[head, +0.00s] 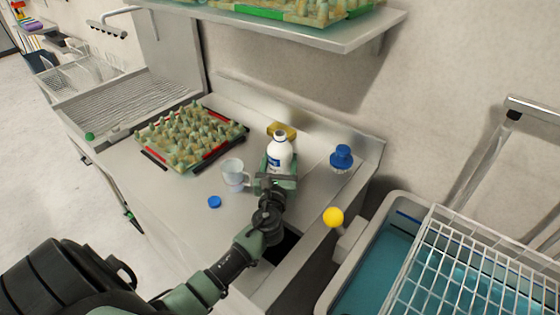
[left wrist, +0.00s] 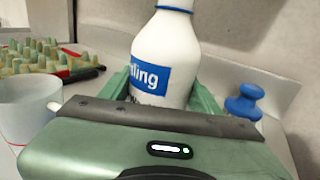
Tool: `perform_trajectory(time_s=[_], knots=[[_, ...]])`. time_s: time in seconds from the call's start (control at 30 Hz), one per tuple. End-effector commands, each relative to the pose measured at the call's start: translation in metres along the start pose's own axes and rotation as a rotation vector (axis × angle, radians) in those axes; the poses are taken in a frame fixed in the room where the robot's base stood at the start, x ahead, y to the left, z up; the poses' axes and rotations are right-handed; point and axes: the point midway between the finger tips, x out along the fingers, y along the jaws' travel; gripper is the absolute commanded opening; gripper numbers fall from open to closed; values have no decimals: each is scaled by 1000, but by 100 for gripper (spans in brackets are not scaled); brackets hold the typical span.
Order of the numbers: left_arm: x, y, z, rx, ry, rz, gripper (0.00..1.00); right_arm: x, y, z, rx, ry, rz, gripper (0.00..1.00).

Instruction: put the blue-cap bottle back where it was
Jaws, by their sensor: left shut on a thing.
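A white bottle (head: 279,154) with a blue label stands upright between the fingers of my left gripper (head: 277,180), which is shut on it. In the left wrist view the bottle (left wrist: 165,60) fills the middle between the green fingers (left wrist: 160,95), with a blue ring at its neck. Its top is cut off there, and in the head view its mouth looks open. A blue cap (head: 214,202) lies on the counter to the left of my arm. I cannot tell whether the bottle's base touches the counter. My right gripper is not in view.
A clear mug (head: 235,174) stands just left of the bottle. A blue-topped object (head: 341,158) stands to the right, and a yellow-brown object (head: 283,129) is behind the bottle. A shelf (head: 350,40) overhangs the wall.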

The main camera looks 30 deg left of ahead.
Motion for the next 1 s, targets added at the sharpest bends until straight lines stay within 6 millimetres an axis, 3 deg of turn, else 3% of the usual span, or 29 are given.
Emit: perform_trajectory(time_s=[0.13, 0.17, 0.2, 0.23, 0.63, 0.77, 1.0], knots=[[0, 0, -2, 0, -3, 0, 0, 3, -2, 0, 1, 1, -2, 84], [0, 0, -3, 0, 0, 0, 68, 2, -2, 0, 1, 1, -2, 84], [0, 0, -2, 0, 0, 0, 79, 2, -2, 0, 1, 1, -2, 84], [0, 0, -2, 0, 0, 0, 84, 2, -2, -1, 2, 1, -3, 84], [-3, 0, 0, 0, 1, -1, 84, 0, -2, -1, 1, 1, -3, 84], [-23, 0, -2, 0, 2, -2, 84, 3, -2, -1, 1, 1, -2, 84], [-76, -1, -3, -2, 3, -3, 84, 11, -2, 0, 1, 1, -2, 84]])
